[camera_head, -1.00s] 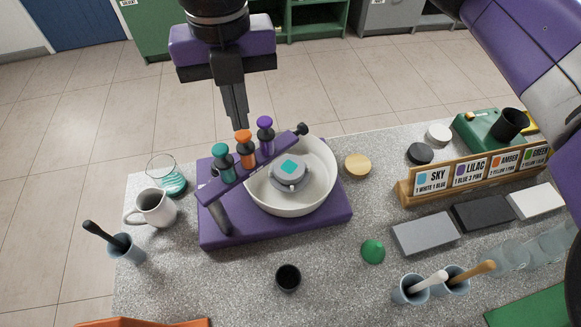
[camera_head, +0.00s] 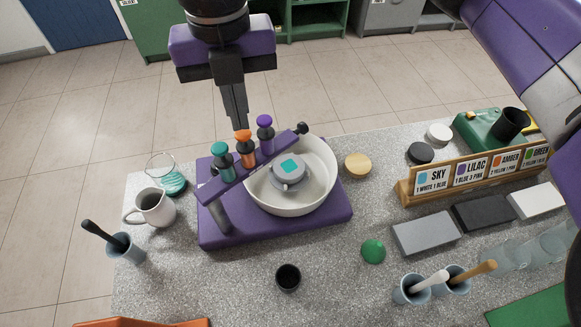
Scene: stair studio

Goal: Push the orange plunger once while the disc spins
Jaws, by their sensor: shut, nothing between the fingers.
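The orange plunger (camera_head: 246,150) stands upright in a purple arm (camera_head: 250,168), between a teal plunger (camera_head: 222,163) and a purple plunger (camera_head: 265,138). The purple arm slants over a white bowl (camera_head: 318,192) on a purple base (camera_head: 300,222). Inside the bowl is a grey disc (camera_head: 291,180) with a teal square on top; I cannot tell from these frames whether it spins. My gripper (camera_head: 239,122) is shut and empty, pointing down. Its tips appear just above or behind the orange plunger's cap; whether they touch it is unclear.
A glass beaker (camera_head: 167,178), a white pitcher (camera_head: 153,208) and a cup with a dark handle (camera_head: 125,248) stand left. A black cup (camera_head: 288,277) and a green dome (camera_head: 373,251) are in front. A wooden rack of colour cards (camera_head: 405,192) stands right.

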